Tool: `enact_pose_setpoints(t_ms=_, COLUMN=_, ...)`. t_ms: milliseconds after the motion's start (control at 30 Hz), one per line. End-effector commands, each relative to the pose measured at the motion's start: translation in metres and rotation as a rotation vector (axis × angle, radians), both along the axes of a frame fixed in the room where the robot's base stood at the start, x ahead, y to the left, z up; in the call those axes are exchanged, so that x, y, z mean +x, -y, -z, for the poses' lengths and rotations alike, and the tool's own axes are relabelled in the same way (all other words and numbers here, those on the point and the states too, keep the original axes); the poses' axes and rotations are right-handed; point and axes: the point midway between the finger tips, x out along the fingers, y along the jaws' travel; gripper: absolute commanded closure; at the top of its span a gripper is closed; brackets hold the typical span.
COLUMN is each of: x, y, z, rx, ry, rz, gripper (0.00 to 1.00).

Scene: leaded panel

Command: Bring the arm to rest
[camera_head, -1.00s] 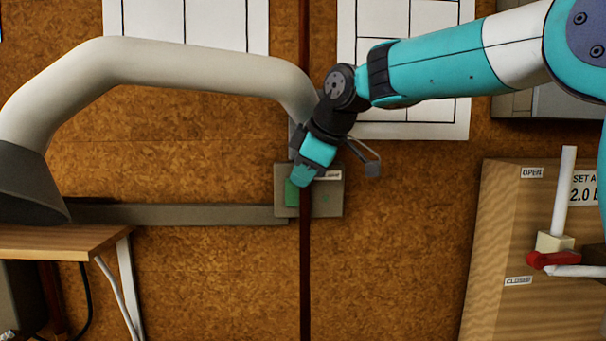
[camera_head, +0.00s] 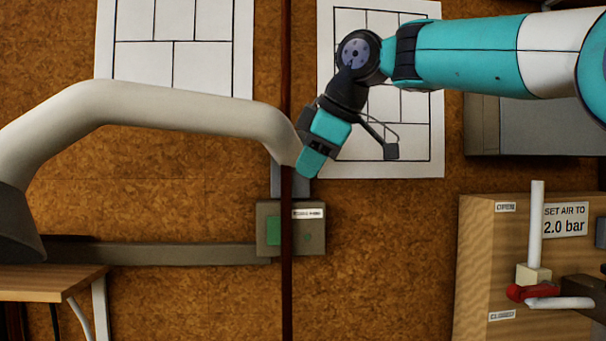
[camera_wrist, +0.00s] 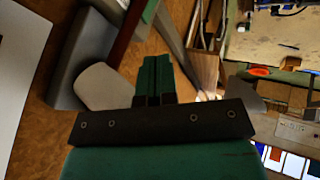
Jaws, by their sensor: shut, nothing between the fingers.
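My gripper (camera_head: 306,172) is in the head view, at the end of my turquoise and white arm, which reaches in from the upper right. It points down and to the left. Its fingers are shut with nothing between them. It stands just above and right of a grey switch box (camera_head: 304,248) with a green button (camera_head: 273,230), apart from it in the picture. In the wrist view the green fingers (camera_wrist: 155,75) are together in the middle.
A pale duct arm (camera_head: 170,105) curves across the left and ends close to my gripper. A wooden board with a white lever (camera_head: 536,225) and red part stands lower right. White panel drawings (camera_head: 425,165) hang behind.

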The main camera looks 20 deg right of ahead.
Motion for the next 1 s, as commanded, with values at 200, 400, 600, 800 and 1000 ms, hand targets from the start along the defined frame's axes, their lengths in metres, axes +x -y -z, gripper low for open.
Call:
enact_pose_setpoints(t_ms=200, x=0.0, y=0.0, z=0.0, rx=0.0, ry=-0.001, rz=0.0, gripper=1.0)
enact_pose_setpoints(t_ms=400, x=0.0, y=0.0, z=0.001, rx=0.0, ry=-0.001, rz=0.0, gripper=1.0)
enact_pose_setpoints(t_ms=600, x=-0.013, y=-0.015, z=0.031, rx=0.043, ry=-0.062, rz=0.012, gripper=1.0)
enact_pose_setpoints(t_ms=800, x=-0.075, y=-0.057, z=0.137, rx=0.174, ry=-0.295, rz=0.102, gripper=1.0)
enact_pose_setpoints(t_ms=1000, x=-0.169, y=-0.081, z=0.248, rx=0.24, ry=-0.544, rz=0.242, gripper=1.0)
